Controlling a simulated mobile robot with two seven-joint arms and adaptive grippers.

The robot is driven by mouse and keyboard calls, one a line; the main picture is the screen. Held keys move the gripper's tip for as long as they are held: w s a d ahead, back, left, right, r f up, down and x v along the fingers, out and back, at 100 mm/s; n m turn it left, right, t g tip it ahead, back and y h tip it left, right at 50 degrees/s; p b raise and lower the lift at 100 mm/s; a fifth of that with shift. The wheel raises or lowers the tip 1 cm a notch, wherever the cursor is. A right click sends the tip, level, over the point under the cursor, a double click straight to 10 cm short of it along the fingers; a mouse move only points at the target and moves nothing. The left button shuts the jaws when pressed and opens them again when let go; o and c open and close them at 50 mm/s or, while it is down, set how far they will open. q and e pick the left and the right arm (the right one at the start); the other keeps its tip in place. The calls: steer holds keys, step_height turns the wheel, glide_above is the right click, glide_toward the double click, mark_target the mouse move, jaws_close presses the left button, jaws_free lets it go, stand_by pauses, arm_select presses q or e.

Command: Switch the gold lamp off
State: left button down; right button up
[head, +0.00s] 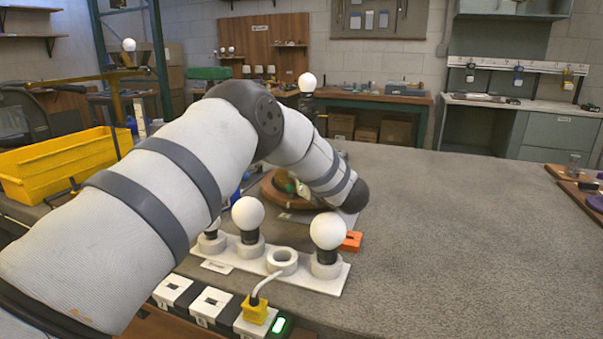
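A white bulb in a black socket (307,83) stands upright behind my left arm. Its stem is hidden by the arm. Behind the arm lies a round brown base (275,192) with a small gold-and-green part on it. I cannot tell whether these belong together or form the gold lamp, nor whether the bulb is lit. A power strip (210,302) at the front edge has a yellow plug (258,308) with a white cord and a green lit switch (279,325). My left arm crosses the bench and bends down; its gripper is hidden. My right gripper is out of view.
A white rack (310,278) holds several white bulbs and one empty ring (282,261). An orange block (351,241) lies behind it. A yellow bin (60,165) stands left. Another bulb (129,45) shows far left.

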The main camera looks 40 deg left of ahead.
arm_select(q)
steer(key=shift+d, duration=0.1)
steer(key=v, duration=0.7)
steer(key=shift+s+d, duration=0.1)
steer(key=shift+d, duration=0.1)
